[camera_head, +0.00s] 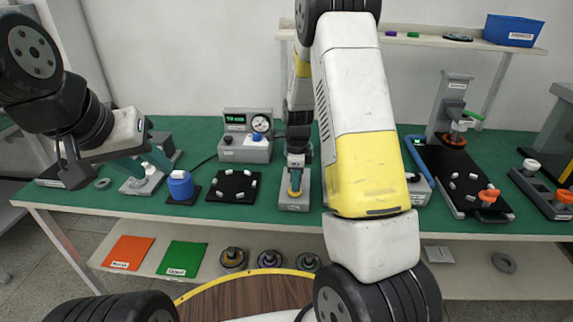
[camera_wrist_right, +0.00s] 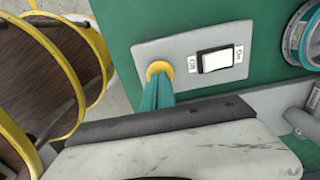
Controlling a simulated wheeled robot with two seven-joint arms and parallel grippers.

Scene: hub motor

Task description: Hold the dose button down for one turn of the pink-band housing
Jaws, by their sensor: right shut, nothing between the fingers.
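A yellow button (camera_wrist_right: 159,69) sits on a grey control box with a white rocker switch; I take it as the dose button. My right gripper (camera_wrist_right: 153,98) has its teal fingers shut, with the tips at the button. In the head view the right gripper (camera_head: 295,188) is over the grey box (camera_head: 293,205); whether the button is pressed down cannot be told. A round part with a teal ring (camera_wrist_right: 304,36) shows partly at the right wrist view's edge; I see no clear pink band. My left gripper (camera_head: 145,164) has its teal fingers apart above a grey block, at left.
A gauge unit (camera_head: 246,140) is behind. Several banded round parts, including one with a purple band (camera_head: 269,258), lie on the lower shelf. A press station (camera_head: 455,150) stands right.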

